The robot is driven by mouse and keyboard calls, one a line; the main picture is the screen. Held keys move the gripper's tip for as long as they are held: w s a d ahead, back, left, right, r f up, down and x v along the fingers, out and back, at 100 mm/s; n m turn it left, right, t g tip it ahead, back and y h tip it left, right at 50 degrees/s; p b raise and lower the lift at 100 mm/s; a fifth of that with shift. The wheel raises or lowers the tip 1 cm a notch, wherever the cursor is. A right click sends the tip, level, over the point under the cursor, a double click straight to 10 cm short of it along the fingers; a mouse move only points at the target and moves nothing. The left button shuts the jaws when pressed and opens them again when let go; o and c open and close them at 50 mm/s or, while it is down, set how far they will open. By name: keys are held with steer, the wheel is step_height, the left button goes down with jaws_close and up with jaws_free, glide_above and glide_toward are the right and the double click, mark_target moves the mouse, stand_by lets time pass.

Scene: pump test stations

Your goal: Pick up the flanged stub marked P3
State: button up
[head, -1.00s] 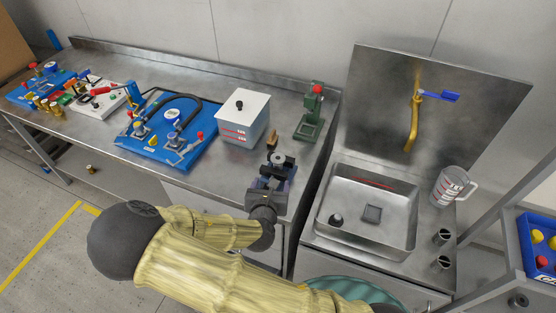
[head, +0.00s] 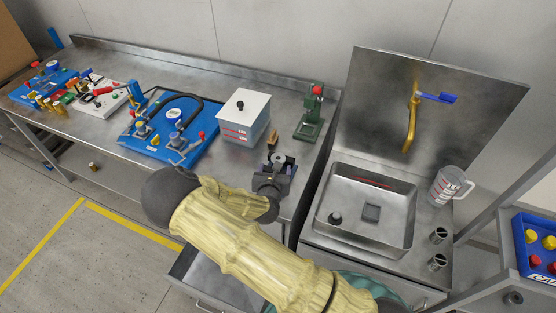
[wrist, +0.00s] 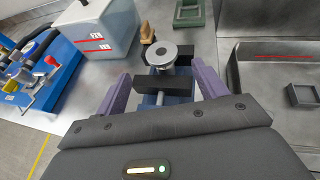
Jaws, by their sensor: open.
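A grey flanged stub (wrist: 161,54) with a round, dark-centred disc on top shows in the wrist view. It also shows in the head view (head: 279,160). It stands at a small blue vise with black jaws (wrist: 168,86) near the bench's front right corner; its lower part is hidden, and no P3 mark is readable. My gripper (wrist: 160,82) is open, with purple fingers left and right of the vise. The stub lies between the fingers' lines, slightly beyond their tips, with nothing gripped. In the head view my gripper (head: 270,180) is partly hidden by my arm.
A white-lidded box (head: 243,117) and a blue pump board (head: 165,130) stand left of the vise. A green press (head: 310,115) stands behind it. A sink (head: 365,210) lies to the right. An open drawer (head: 205,280) juts out below the bench.

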mark_target(278, 159)
steer(key=shift+p+x, duration=0.35)
steer(key=shift+x, duration=1.2)
steer(key=shift+w, duration=0.25)
steer(key=p+x, duration=0.3)
steer(key=x, duration=0.1)
steer(key=shift+w+d+r, duration=0.1)
steer(key=shift+d+r, duration=0.05)
steer(key=shift+r, duration=0.1)
steer(key=shift+w+d+f, duration=0.1)
steer(key=shift+w+f, duration=0.15)
steer(key=shift+w, duration=0.05)
steer(key=shift+s, duration=0.1)
